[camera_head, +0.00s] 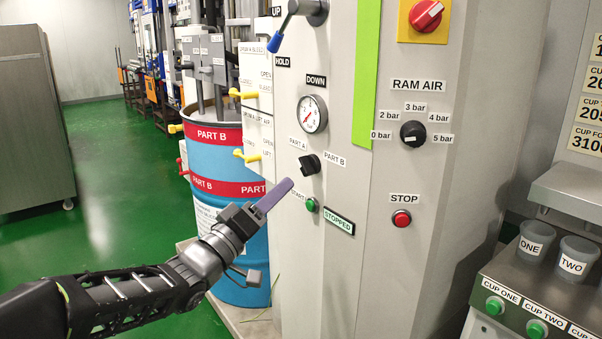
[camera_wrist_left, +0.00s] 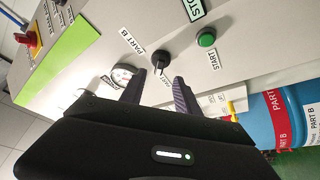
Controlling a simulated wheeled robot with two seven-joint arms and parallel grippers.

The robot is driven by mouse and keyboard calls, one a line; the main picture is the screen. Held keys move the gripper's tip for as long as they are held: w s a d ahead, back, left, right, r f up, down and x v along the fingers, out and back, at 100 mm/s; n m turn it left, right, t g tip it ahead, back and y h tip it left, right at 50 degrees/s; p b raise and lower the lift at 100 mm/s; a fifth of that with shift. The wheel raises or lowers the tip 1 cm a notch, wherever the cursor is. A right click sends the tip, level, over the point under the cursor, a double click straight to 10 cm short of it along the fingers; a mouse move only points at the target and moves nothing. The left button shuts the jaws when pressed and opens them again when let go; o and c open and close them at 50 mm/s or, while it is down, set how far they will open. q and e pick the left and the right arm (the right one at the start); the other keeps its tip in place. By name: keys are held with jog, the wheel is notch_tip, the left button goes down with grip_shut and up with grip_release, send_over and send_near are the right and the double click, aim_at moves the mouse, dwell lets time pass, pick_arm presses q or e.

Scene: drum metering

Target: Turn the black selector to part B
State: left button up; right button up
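The black selector (camera_head: 309,164) is on the grey panel, with the PART A label (camera_head: 297,144) at its upper left and the PART B label (camera_head: 335,160) at its right. In the left wrist view the selector (camera_wrist_left: 160,60) shows a white mark that appears to point toward PART A. My left gripper (camera_head: 284,190) is in front of the panel, below and left of the selector. In the left wrist view its two fingers (camera_wrist_left: 158,86) are apart, with nothing between them and the selector beyond, apparently untouched. My right gripper is not in view.
The green START button (camera_head: 311,205) is just below the selector, with a STOPPED display (camera_head: 339,221) beside it. A pressure gauge (camera_head: 312,114) is above. The red STOP button (camera_head: 401,218) is further right. A blue drum (camera_head: 213,160) and yellow-handled valves (camera_head: 245,156) stand left.

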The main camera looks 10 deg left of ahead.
aim_at(302, 170)
pick_arm(q)
jog(key=shift+w, duration=0.1)
jog(key=x, duration=0.7)
jog(key=shift+w+d, duration=0.2)
jog(key=shift+w, duration=0.05)
grip_shut()
dwell(0.5)
